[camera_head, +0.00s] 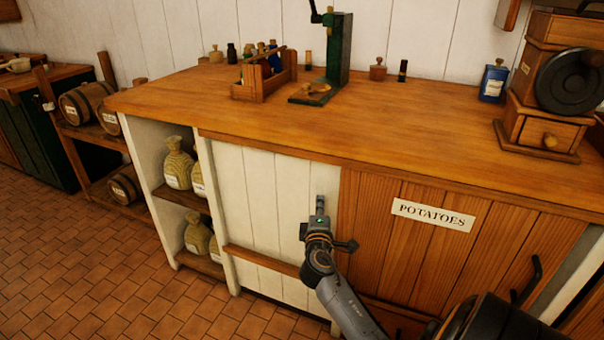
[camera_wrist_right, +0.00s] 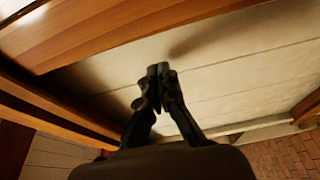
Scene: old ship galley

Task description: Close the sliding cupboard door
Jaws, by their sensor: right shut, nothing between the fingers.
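The sliding cupboard door is the brown plank panel (camera_head: 392,245) with a POTATOES label (camera_head: 434,215), under the counter in the head view. A dark bar handle (camera_head: 528,280) is near its right edge. A white plank panel (camera_head: 262,195) fills the front to its left. My right gripper (camera_head: 320,205) is shut and empty, in front of the white panel, just left of the brown door's left edge. In the right wrist view, its closed fingers (camera_wrist_right: 158,75) lie before white planks (camera_wrist_right: 230,75); contact cannot be told. My left gripper is out of view.
The wooden counter (camera_head: 420,120) overhangs the cupboard. A wooden rail (camera_head: 262,259) crosses low on the white panel. A coffee grinder (camera_head: 540,100) stands at the counter's right. Tiled floor (camera_head: 100,270) is clear at left.

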